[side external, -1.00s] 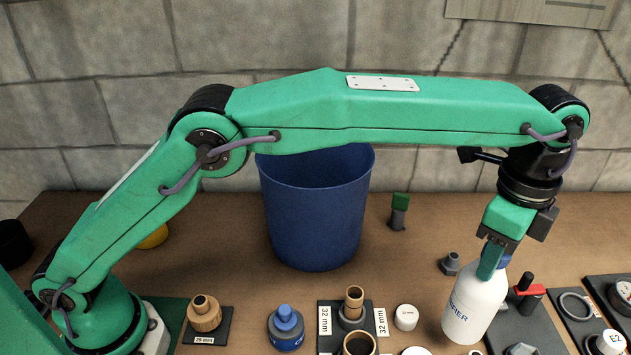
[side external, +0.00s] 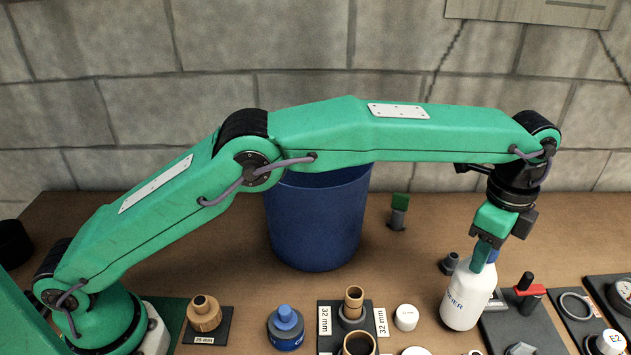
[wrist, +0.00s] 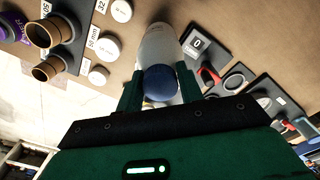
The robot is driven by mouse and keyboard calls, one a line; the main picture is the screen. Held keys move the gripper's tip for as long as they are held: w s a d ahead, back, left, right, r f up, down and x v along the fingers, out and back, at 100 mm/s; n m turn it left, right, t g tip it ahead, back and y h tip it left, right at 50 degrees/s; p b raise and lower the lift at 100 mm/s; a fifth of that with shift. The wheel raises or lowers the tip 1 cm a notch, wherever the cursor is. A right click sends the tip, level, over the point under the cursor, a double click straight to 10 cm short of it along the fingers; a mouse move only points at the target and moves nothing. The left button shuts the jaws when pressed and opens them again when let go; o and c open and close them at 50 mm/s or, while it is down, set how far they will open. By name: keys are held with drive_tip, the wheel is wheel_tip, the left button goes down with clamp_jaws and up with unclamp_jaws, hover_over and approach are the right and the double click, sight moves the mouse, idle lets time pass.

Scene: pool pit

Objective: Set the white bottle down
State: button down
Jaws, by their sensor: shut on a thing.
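The white bottle (side external: 466,296) has a blue cap and part of a dark label in the side external view. It leans slightly in my gripper (side external: 486,257), toward the right of the bench. My gripper is shut on it near the cap. In the wrist view the bottle's white body (wrist: 158,45) and blue cap (wrist: 160,83) sit between the two green fingers of my gripper (wrist: 160,90). I cannot tell whether the bottle's base touches the bench.
A dark board with a red-handled valve (side external: 528,291) stands just right of the bottle. A small grey fitting (side external: 450,263) is behind it, and a white cap (side external: 406,317) lies to its left. A blue bin (side external: 316,225) stands further back. Brown bench (side external: 420,270) is bare between them.

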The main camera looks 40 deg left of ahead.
drive_tip(key=shift+f, duration=1.05)
drive_tip(key=c, duration=0.9)
unclamp_jaws()
drive_tip(key=shift+f, duration=0.2)
drive_tip(key=shift+r, duration=0.15)
drive_tip(key=shift+r, duration=3.7)
drive_tip(key=shift+r, duration=0.1)
